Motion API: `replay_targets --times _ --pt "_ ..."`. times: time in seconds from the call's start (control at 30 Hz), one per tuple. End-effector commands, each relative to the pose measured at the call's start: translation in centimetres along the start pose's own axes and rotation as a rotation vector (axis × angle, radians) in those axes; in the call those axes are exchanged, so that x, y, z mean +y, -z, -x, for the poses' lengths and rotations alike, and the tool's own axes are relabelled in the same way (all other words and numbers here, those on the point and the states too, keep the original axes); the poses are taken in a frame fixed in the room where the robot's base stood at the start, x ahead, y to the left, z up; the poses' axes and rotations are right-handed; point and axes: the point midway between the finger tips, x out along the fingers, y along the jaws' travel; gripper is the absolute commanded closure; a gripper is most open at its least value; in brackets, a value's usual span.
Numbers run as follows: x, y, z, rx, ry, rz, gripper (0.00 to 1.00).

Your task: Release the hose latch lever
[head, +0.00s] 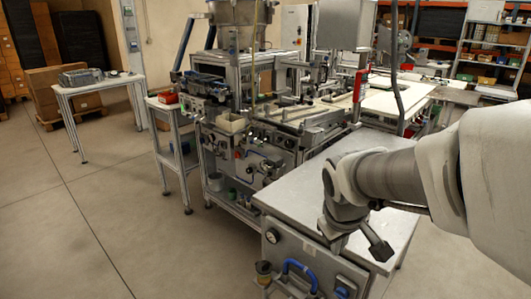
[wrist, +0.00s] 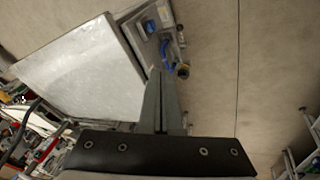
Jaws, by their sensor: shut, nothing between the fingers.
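A blue hose (head: 300,268) loops on the front of a grey metal cabinet (head: 290,245) in the head view. It also shows in the wrist view (wrist: 166,52), just beyond my fingertips. A brass-coloured fitting (head: 263,268) sits at the left end of the hose. A blue part (head: 343,291) shows farther right on the cabinet front. I cannot clearly make out a latch lever in either view. My gripper (wrist: 158,74) is shut and empty, pointing toward the cabinet's hose side. I cannot tell any contact.
The cabinet's bare metal top (wrist: 80,70) lies left of my fingers in the wrist view. A round gauge (head: 272,236) is on the cabinet front. A large machine (head: 250,150) stands behind the cabinet. Open floor (head: 110,230) lies to the left.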

Motion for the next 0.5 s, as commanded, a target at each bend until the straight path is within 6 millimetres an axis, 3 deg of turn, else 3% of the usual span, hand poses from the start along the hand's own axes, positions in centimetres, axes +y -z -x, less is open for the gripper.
replay_targets --times 0.03,0.5 --pt "-0.1 0.2 -2.1 -0.015 0.007 0.025 1.00" --pt "-1.6 2.9 -16.9 -0.051 0.111 0.285 1.00"
